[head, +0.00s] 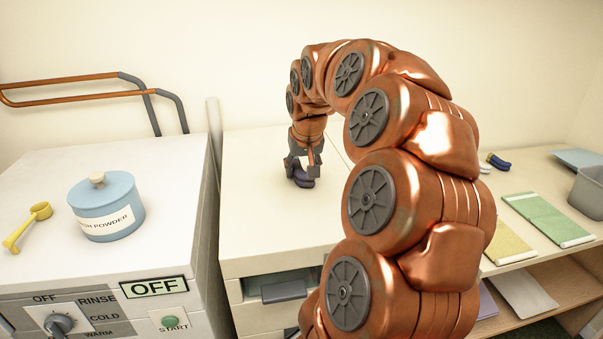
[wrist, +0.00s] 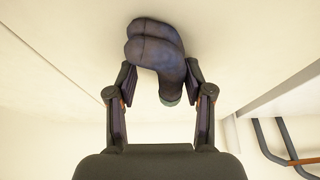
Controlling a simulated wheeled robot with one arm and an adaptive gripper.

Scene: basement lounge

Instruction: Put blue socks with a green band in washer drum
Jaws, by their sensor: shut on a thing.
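My gripper (head: 303,163) is shut on a pair of dark blue socks (head: 302,179), at or just above the white cabinet top (head: 270,215); I cannot tell whether they touch it. In the wrist view the socks (wrist: 158,48) are folded together between the fingertips of my gripper (wrist: 160,80), with a dull green band at the lower end. The washer (head: 120,262) is the white machine at left, with a dial, an OFF sign and a START button. Its drum is not in view.
A blue washing powder jar (head: 107,208) and a yellow scoop (head: 28,226) stand on the washer. At right, a wooden shelf (head: 520,180) holds another small dark blue item (head: 497,162), folded cloths and a grey bin (head: 588,192). A rail (head: 70,88) stands behind the washer.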

